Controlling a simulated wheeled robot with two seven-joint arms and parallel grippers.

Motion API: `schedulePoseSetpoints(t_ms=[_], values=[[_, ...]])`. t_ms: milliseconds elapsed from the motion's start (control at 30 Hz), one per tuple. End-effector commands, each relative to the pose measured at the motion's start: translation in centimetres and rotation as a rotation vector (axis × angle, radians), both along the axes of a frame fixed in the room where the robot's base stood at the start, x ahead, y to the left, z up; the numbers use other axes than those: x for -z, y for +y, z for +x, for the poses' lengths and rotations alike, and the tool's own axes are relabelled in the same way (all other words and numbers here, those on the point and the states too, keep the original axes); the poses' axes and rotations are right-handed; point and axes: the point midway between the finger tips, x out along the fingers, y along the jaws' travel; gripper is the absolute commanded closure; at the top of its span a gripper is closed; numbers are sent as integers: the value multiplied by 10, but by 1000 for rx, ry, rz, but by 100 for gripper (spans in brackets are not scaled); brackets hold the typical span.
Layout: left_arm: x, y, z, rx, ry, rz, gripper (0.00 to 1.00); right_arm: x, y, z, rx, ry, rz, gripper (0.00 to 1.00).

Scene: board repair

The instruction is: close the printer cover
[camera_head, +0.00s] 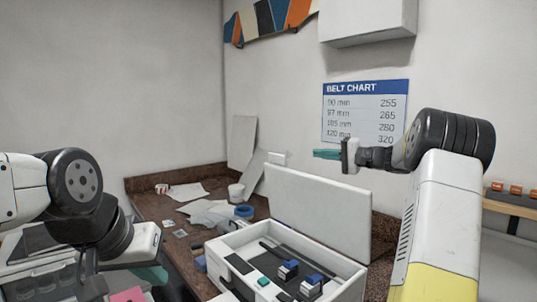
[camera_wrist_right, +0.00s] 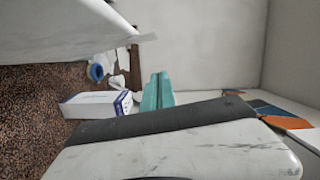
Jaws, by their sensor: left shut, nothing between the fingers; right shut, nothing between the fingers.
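The printer (camera_head: 223,250) is a white open box on the brown counter, with dark insides and several blue and dark parts. Its white cover (camera_head: 320,208) stands up, tilted back, along the far side. My right gripper (camera_head: 325,154) has teal fingers, shut and empty. It appears above the cover and apart from it in the head view. Its fingers also show in the right wrist view (camera_wrist_right: 157,92). A large white panel at the upper left there may be the cover; I cannot tell. My left gripper (camera_head: 152,274) is shut and empty at the lower left, partly hidden by its arm.
A belt chart (camera_head: 365,112) hangs on the wall behind. A wooden shelf (camera_head: 512,202) with orange items is at the right.

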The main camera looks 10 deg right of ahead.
Motion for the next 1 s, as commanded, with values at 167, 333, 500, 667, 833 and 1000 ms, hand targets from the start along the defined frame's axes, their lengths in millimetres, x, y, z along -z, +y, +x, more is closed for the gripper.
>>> schedulePoseSetpoints(t_ms=[167,333,500,667,833,1000], values=[[0,0,0,0,0,0,100,0,10,8,-3,0,0,100],[0,0,0,0,0,0,100,2,33,29,-4,0,-1,100],[0,0,0,0,0,0,100,4,61,54,-5,0,0,100],[0,0,0,0,-1,0,100,5,83,63,-2,2,0,100],[0,0,0,0,-1,0,100,8,100,51,-2,2,0,100],[0,0,0,0,0,0,100,11,106,46,0,1,0,100]])
